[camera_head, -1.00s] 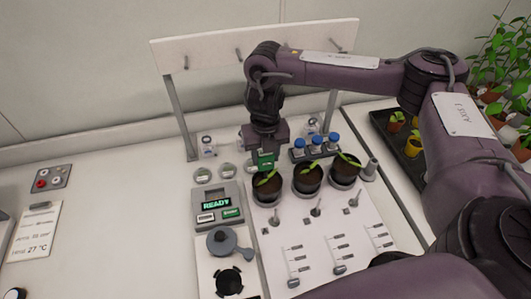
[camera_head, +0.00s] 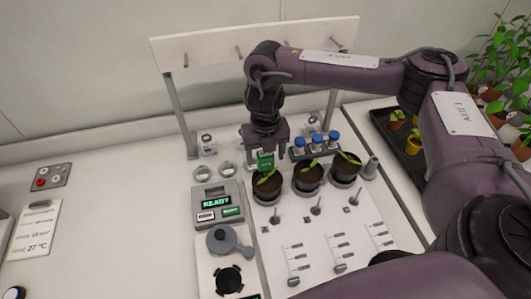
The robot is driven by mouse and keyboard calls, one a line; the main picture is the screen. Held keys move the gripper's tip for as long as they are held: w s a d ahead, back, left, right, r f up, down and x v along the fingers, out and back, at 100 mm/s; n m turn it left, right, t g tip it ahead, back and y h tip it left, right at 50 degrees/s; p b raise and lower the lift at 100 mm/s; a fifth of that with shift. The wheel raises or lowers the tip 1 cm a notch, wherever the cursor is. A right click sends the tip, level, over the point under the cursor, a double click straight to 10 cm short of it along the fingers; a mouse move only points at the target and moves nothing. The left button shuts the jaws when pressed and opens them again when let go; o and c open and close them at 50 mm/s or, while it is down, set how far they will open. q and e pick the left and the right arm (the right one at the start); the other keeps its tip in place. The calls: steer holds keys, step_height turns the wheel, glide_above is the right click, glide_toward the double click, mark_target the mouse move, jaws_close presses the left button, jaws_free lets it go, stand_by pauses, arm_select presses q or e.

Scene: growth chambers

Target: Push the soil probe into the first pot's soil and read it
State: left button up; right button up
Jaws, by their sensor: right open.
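Three dark pots with seedlings stand in a row on the white board: the left pot (camera_head: 267,190), the middle pot (camera_head: 308,181) and the right pot (camera_head: 345,174). The green head of the soil probe (camera_head: 265,161) shows upright at the back of the left pot. Its lower part is hidden, so I cannot tell how deep it sits. My right gripper (camera_head: 266,148) is open, pointing down just above and around the probe head. The readout box (camera_head: 217,205) to the left shows "READY". My left gripper is not in view.
Blue-capped bottles (camera_head: 316,144) stand in a rack behind the pots, close to my right gripper. A plant tray (camera_head: 413,145) is at the right. The bench at the left is mostly clear.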

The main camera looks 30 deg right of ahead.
step_height(320, 180, up, 8)
steer(key=shift+f+p, duration=0.1)
steer(key=shift+p, duration=0.3)
